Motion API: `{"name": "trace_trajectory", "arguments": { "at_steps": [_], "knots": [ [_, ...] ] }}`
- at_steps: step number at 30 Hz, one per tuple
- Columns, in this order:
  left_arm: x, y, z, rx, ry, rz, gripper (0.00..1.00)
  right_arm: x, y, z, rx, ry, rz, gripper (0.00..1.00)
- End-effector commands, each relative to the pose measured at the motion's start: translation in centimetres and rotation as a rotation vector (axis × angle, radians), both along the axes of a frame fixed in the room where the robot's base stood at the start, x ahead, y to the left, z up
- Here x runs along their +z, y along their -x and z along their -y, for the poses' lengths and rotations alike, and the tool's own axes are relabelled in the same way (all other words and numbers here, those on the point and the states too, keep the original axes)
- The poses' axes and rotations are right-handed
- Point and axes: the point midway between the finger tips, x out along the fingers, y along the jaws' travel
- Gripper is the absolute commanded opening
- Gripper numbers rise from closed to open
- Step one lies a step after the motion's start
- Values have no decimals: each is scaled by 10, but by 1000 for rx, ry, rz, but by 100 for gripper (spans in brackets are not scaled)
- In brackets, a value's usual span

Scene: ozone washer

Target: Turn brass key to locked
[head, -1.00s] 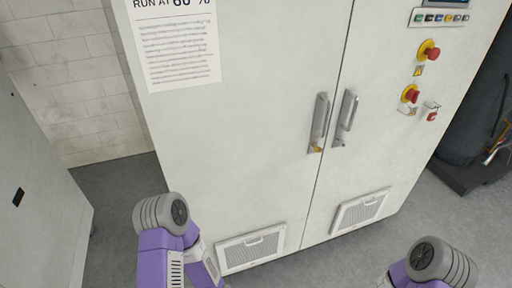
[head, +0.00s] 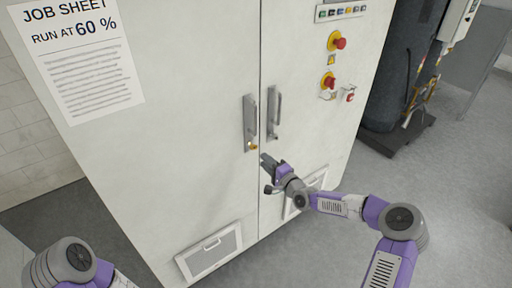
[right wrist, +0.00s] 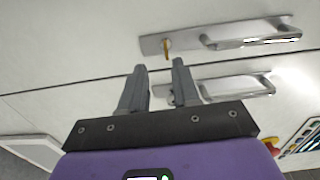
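The small brass key (head: 252,146) sits at the lower end of the left door's handle plate (head: 247,125) in the head view. In the right wrist view the key (right wrist: 167,48) sticks out of the plate's left end, just beyond my fingertips. My right gripper (head: 266,161) is close to the cabinet front, just below and right of the key. In the right wrist view its fingers (right wrist: 159,68) are apart with nothing between them, and the key is apart from them. My left gripper is out of view; only part of my left arm shows at lower left.
The right door's handle (head: 273,112) stands close beside the left one. Red and yellow knobs (head: 328,83) and a small red-and-white device (head: 348,95) are on the right panel. Vent grilles (head: 211,254) are low on the doors. A dark tank (head: 388,75) stands at right.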

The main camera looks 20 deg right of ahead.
Motion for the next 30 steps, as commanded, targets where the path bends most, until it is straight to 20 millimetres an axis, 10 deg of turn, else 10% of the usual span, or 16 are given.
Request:
{"name": "trace_trajectory", "arguments": {
  "at_steps": [18, 30],
  "knots": [
    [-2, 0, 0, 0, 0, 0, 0, 7, -67, -17, -9, -16, 17, 31],
    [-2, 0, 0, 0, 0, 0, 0, 7, -73, -20, -8, -14, 14, 31]
  ]
}}
